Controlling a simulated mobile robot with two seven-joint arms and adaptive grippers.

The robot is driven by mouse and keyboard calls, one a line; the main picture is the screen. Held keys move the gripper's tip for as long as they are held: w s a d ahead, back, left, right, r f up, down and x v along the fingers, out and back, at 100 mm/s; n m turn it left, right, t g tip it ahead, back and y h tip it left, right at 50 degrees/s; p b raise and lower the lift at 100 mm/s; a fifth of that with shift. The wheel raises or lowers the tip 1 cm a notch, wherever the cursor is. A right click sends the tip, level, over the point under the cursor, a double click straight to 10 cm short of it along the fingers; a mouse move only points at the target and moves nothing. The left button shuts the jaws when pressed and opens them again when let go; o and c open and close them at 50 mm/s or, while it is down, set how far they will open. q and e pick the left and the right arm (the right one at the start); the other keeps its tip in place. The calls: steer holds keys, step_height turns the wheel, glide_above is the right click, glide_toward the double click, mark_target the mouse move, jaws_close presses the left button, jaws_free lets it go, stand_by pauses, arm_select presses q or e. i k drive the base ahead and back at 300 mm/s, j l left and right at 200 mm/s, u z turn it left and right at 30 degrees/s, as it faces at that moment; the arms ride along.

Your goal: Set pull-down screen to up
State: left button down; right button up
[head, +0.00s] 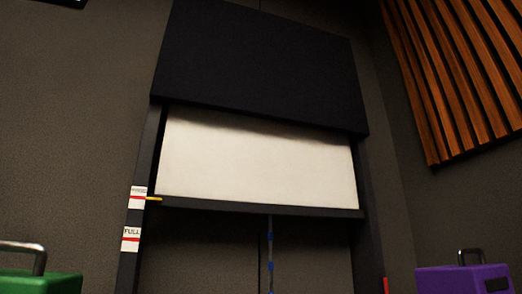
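The pull-down screen (258,160) is a white sheet hanging partly lowered below a black housing (262,68). Its dark bottom bar (262,208) is roughly level across the frame. A yellow pointer (153,199) at the bar's left end lies beside the upper label (138,198) on the left post, whose writing is too small to read. A lower label (131,239) reads "FULL". A thin pull cord or rod (270,250) with blue bands hangs from the middle of the bar. Neither of my grippers is in view.
A green case (40,284) with a metal handle stands at the lower left, and a purple case (463,280) at the lower right. Wooden slats (460,75) cover the upper right wall. A small red object (385,285) shows near the right post.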

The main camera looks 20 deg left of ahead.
mark_target(211, 161)
steer(key=j+z, duration=0.25)
steer(key=z, duration=0.25)
steer(key=j+z, duration=0.3)
steer(key=z, duration=0.2)
steer(key=j, duration=0.25)
steer(key=z, duration=0.05)
